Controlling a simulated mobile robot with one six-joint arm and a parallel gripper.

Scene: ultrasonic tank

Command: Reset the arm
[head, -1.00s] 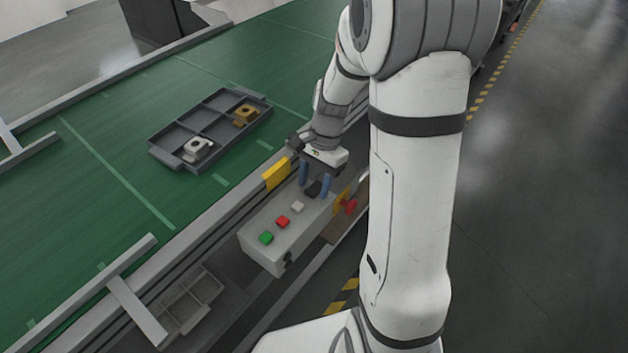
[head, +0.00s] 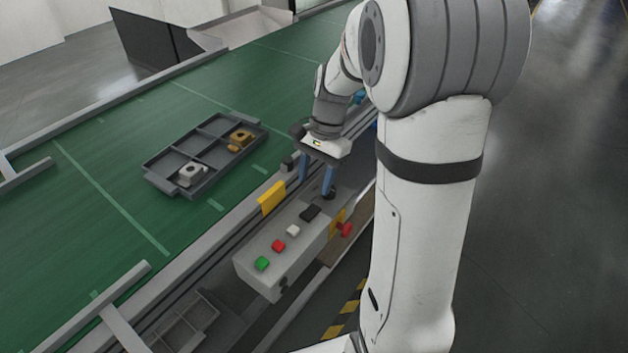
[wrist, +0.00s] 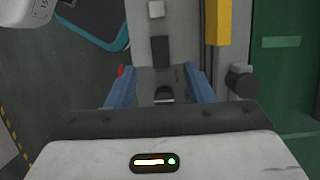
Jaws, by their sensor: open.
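My gripper (head: 316,180) is open, with two blue fingers pointing down near the far end of the grey control box (head: 262,262). In the wrist view the fingers (wrist: 162,88) are apart with nothing held between them. The box top carries a green button (head: 262,263), a red button (head: 278,245), a white button (head: 293,230) and a black switch (head: 311,212). The black switch also shows in the wrist view (wrist: 160,50), just beyond the fingertips. A red knob (head: 345,229) is on the box's right side.
A grey divided tray (head: 160,185) on the green conveyor (head: 90,235) holds a silver part (head: 190,174) and a brass part (head: 241,138). A yellow plate (head: 271,197) stands at the conveyor edge beside the box. Open floor (head: 560,220) lies to the right.

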